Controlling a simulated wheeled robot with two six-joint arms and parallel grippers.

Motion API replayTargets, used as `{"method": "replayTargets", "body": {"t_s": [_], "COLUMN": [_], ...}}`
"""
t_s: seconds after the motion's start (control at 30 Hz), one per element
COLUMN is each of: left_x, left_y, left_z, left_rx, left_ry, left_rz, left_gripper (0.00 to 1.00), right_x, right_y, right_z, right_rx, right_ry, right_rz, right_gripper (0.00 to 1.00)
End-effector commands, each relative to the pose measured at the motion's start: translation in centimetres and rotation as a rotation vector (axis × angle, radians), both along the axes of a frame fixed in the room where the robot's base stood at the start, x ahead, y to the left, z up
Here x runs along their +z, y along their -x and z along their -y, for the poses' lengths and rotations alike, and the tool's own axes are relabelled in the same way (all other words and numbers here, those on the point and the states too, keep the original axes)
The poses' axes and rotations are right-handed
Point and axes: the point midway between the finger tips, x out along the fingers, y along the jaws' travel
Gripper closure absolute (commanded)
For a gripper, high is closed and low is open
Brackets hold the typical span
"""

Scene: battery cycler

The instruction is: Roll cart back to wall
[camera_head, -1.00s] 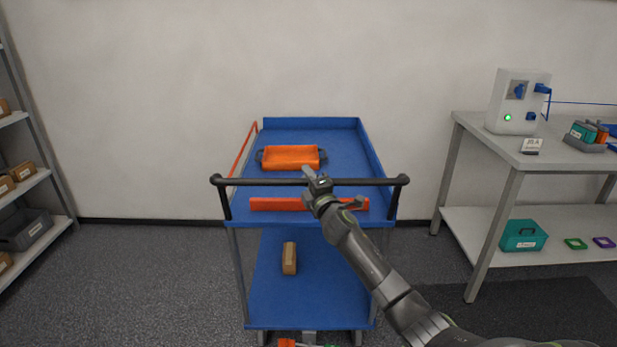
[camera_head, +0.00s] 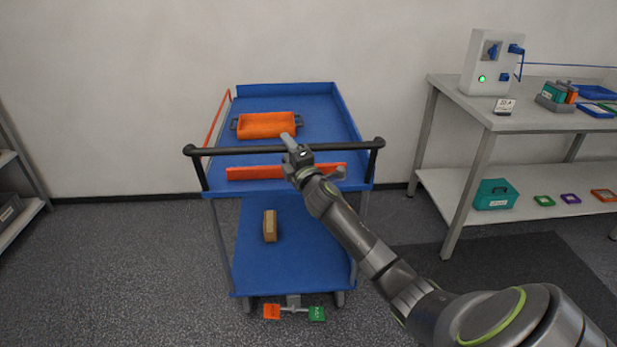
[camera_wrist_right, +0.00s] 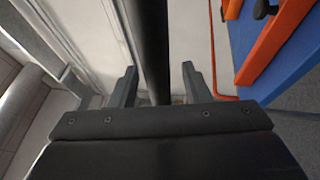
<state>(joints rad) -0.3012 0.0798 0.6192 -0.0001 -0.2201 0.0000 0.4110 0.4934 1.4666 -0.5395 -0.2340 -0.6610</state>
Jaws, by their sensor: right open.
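The blue cart (camera_head: 300,248) stands in front of the wall (camera_head: 120,90), its black push handle (camera_head: 240,150) on the near side. How wide the gap to the wall is, I cannot tell. My right gripper (camera_head: 291,152) is at the handle, right of its middle. In the right wrist view the open fingers (camera_wrist_right: 160,88) stand on either side of the handle bar (camera_wrist_right: 150,45), which runs between them. An orange pedal (camera_head: 271,312) and a green pedal (camera_head: 317,314) show at the cart's foot. My left gripper is out of view.
An orange tray (camera_head: 266,124) lies on the cart's top, a brown box (camera_head: 270,226) on its lower shelf. A workbench (camera_head: 530,118) with a grey device (camera_head: 490,65) stands to the right. A shelf rack (camera_head: 22,222) is at far left. Floor (camera_head: 130,270) left of the cart is clear.

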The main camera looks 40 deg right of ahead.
Motion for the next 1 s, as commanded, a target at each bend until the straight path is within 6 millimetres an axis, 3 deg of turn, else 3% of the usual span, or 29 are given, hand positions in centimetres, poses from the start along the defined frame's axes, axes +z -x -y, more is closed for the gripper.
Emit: {"method": "replayTargets", "body": {"t_s": [0.6, 0.8, 1.0], "left_x": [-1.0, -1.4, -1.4], "left_y": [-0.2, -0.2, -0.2], "left_z": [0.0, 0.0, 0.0], "left_rx": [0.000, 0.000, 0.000], "left_ry": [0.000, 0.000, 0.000], "left_rz": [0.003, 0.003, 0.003], "left_gripper": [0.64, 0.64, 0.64], "right_x": [-2.2, -2.6, -2.6], "right_y": [11.1, 13.4, 14.2], "right_z": [-1.6, -2.0, -2.1], "right_rx": [0.001, 0.000, 0.000], "right_ry": [0.000, 0.001, -0.001], "right_rz": [-0.001, 0.000, 0.000], "right_gripper": [0.57, 0.57, 0.57]}}
